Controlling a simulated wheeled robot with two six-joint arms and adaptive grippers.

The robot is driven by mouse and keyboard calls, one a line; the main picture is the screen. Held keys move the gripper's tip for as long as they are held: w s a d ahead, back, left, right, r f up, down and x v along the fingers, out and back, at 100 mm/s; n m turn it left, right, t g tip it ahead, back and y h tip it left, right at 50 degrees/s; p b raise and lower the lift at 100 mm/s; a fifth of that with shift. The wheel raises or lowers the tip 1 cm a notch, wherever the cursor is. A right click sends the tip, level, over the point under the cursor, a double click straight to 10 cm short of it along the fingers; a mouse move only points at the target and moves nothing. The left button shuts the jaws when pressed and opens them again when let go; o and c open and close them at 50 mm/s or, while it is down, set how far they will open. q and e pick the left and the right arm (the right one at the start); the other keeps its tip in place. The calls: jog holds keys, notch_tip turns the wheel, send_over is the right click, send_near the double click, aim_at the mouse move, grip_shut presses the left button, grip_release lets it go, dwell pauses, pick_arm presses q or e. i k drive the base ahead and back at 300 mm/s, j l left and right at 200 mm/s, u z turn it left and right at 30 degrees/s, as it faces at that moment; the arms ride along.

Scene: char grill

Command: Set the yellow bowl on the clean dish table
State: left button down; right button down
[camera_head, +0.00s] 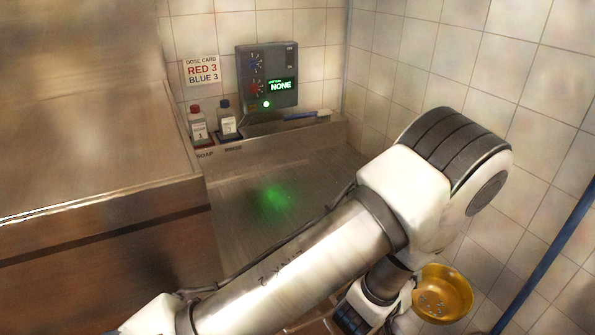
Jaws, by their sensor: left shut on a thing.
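The yellow bowl (455,291) is at the lower right, in front of the tiled wall, with its open side showing and some small pale marks or bits inside. My left arm crosses the view from the lower left and bends down beside the bowl. My left gripper (412,291) is shut on the bowl's left side; its fingertips are mostly hidden by my wrist. A metal table top (240,203) with a green glow lies in the middle, left of the bowl. I cannot tell whether it is the clean dish table. My right gripper is not in view.
A soap bottle with a red cap (198,126) and a dark-capped bottle (226,120) stand at the table's back. A wall dispenser (268,78) reads NONE; a dose card (201,70) hangs beside it. A large metal housing (90,120) fills the left. A blue pole (546,262) is at right.

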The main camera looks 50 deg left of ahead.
aim_at(281, 221)
jog(key=i+u, duration=0.35)
jog(key=u, duration=0.15)
jog(key=i+l+u, duration=0.25)
jog(key=u, duration=0.2)
jog(key=i+l+u, duration=0.1)
jog(key=u, duration=0.4)
jog(key=i+l+u, duration=0.2)
jog(key=u, duration=0.25)
